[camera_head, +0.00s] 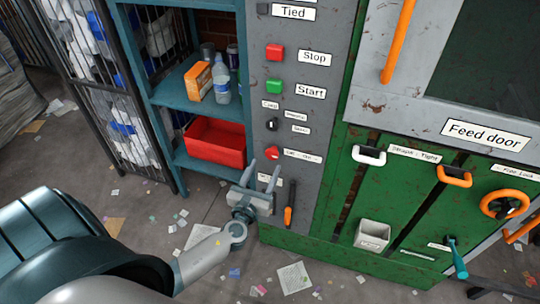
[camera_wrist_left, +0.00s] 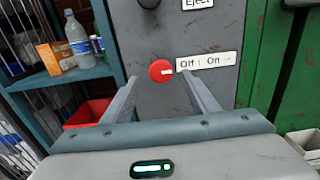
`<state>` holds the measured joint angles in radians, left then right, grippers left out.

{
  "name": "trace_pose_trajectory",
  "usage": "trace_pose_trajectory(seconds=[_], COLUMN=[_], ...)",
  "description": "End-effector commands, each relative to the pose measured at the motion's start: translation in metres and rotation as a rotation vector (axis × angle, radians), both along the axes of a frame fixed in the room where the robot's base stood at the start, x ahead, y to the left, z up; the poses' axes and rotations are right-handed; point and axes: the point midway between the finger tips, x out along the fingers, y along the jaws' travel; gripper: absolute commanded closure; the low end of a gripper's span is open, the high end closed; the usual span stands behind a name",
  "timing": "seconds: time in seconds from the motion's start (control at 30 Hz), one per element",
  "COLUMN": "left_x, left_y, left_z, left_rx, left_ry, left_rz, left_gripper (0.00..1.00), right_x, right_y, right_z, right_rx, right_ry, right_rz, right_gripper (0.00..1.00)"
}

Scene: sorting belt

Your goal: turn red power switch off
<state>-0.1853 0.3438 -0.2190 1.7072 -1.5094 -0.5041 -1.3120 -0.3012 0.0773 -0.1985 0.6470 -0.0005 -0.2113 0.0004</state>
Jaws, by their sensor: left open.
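The red power switch (camera_head: 272,153) is a round red knob low on the grey control panel, beside a small label with Off and On. In the left wrist view the knob (camera_wrist_left: 161,71) shows between and beyond my fingertips, with a white mark on its face pointing right towards the label (camera_wrist_left: 206,64). My left gripper (camera_head: 262,172) is open and empty, just below and in front of the knob. In the left wrist view its two fingers (camera_wrist_left: 160,85) stand on either side of the knob. Contact with the knob cannot be made out. My right gripper is not in view.
Above the knob are a black selector (camera_head: 271,124), a green Start button (camera_head: 274,87) and a red Stop button (camera_head: 275,53). An orange-handled lever (camera_head: 288,214) sits below right. A blue shelf with a red bin (camera_head: 216,142) stands left. The green machine (camera_head: 400,200) is right.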

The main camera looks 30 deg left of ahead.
Motion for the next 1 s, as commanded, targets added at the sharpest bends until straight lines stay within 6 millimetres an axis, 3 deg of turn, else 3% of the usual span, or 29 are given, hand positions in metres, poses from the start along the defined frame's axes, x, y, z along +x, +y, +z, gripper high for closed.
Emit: trace_pose_trajectory(seconds=[0.1,0.3,0.5,0.8,0.83,1.0], left_x=[0.022,0.046,0.057,0.058,0.058,0.058], left_y=[0.005,0.011,0.013,0.014,0.014,0.014], left_z=[0.002,0.001,0.0,0.0,0.0,0.0], left_rx=[0.001,0.001,0.0,0.0,0.0,0.0], left_ry=[-0.001,0.0,0.0,0.001,0.001,0.001], left_rz=[0.0,0.0,-0.001,-0.001,-0.001,-0.001], left_gripper=[0.46,0.46,0.46,0.46,0.48,0.85], right_x=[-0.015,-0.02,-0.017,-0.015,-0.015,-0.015], right_y=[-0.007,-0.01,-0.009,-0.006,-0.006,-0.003], right_z=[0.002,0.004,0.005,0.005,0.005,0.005], right_rx=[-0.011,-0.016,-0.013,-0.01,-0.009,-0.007], right_ry=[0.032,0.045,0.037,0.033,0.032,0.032], right_rz=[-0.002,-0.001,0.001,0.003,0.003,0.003], right_gripper=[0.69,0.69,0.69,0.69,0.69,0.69])
